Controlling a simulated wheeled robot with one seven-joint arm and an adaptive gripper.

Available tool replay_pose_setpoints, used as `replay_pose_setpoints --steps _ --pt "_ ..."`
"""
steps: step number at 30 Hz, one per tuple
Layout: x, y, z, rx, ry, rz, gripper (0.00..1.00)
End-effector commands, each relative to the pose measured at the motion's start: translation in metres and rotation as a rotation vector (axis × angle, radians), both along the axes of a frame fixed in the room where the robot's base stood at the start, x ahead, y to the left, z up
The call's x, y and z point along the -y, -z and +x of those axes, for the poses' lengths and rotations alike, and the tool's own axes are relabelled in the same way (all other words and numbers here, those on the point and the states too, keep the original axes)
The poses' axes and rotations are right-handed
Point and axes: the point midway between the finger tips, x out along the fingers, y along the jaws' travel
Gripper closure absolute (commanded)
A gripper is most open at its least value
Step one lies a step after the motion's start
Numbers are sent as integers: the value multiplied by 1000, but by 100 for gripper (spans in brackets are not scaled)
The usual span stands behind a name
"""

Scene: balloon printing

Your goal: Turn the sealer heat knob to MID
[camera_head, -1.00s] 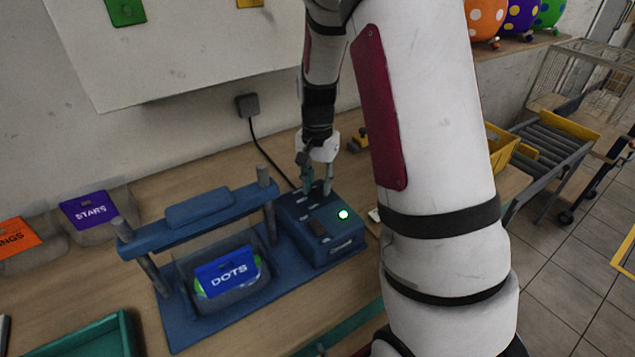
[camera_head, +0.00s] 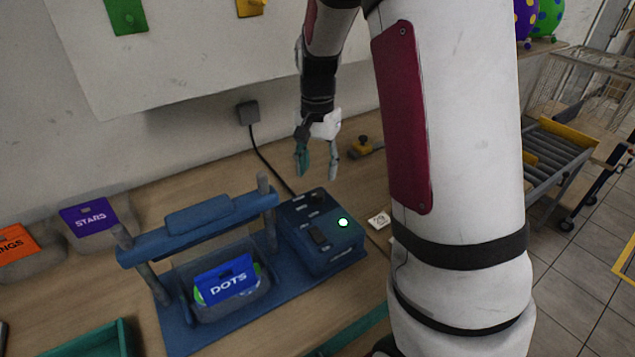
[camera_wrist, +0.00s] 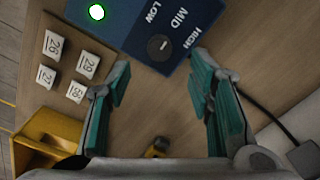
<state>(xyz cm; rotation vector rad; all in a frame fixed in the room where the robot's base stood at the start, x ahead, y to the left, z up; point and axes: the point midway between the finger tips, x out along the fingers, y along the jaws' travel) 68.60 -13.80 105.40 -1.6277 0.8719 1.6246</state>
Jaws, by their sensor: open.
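The blue sealer (camera_head: 330,245) stands on the workbench, with a lit white-green light on its control box. Its dark round heat knob (camera_wrist: 160,47) shows in the wrist view beside the printed labels LOW, MID and HIGH. A small pale mark shows on the knob, but I cannot tell surely which label it points to. In the head view the knob (camera_head: 319,196) is small at the box's back edge. My gripper (camera_head: 317,174) is open and empty, above and behind the knob, apart from it. Both green-padded fingers show in the wrist view (camera_wrist: 163,85).
A bag marked DOTS (camera_head: 227,283) sits under the sealer's frame. Several numbered tiles (camera_wrist: 67,68) and a yellow bin (camera_wrist: 45,140) lie left in the wrist view. A black cable (camera_head: 268,160) runs behind the sealer to a wall plug. Bench behind the box is mostly clear.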

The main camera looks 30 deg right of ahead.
Motion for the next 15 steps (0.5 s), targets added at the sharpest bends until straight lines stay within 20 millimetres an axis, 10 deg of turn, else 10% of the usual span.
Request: replay_pose_setpoints --steps 15 --pt "0 -48 0 -1 0 -1 52"
